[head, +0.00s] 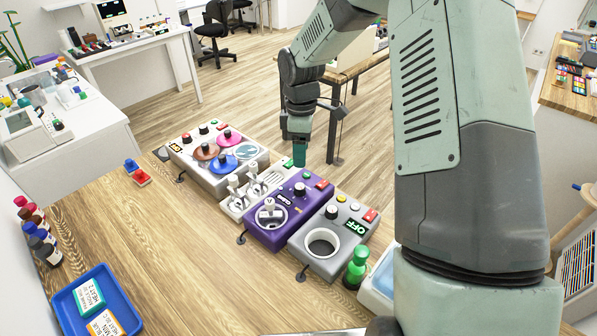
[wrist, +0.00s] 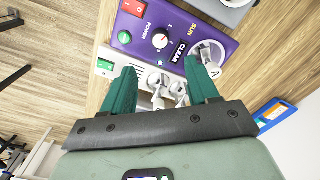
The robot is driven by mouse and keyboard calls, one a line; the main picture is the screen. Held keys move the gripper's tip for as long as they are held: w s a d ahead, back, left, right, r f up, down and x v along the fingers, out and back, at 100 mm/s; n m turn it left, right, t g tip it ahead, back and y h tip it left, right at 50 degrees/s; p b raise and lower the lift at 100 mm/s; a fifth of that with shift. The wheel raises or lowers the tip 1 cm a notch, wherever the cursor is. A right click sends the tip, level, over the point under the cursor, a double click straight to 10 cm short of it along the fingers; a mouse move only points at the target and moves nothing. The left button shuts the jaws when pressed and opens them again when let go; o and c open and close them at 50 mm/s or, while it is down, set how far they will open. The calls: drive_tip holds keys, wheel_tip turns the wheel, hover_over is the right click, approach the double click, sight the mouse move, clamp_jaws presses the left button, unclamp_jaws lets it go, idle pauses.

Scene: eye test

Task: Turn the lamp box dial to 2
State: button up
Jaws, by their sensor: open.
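The purple box (head: 262,228) on the wooden table has a round dial and a word display. I take it as the lamp box, though its label does not confirm this. In the wrist view the purple box (wrist: 205,22) reads SUN and POWER, and its display shows CLEAR. Its dial (wrist: 160,38) has small marks around it; I cannot read its setting surely. The dial (head: 299,189) also shows in the head view. My gripper (head: 299,155) is open and empty, above the back of the boxes. In the wrist view my gripper's fingers (wrist: 160,67) stand apart, short of the dial.
A pale box with levers (head: 234,206) adjoins the purple box on its left. A grey box reading OFF (head: 318,262) stands on its right. A grey box with coloured discs (head: 190,171) is farther left. A blue tray (head: 62,302) and bottles (head: 37,236) lie front left.

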sight(300, 186)
wheel_tip(300, 186, down, 12)
drive_tip(key=shift+a+r, duration=0.1)
drive_tip(key=shift+r, duration=0.1)
drive_tip(key=shift+c, duration=0.2)
drive_tip(key=shift+s, duration=0.1)
drive_tip(key=c, duration=1)
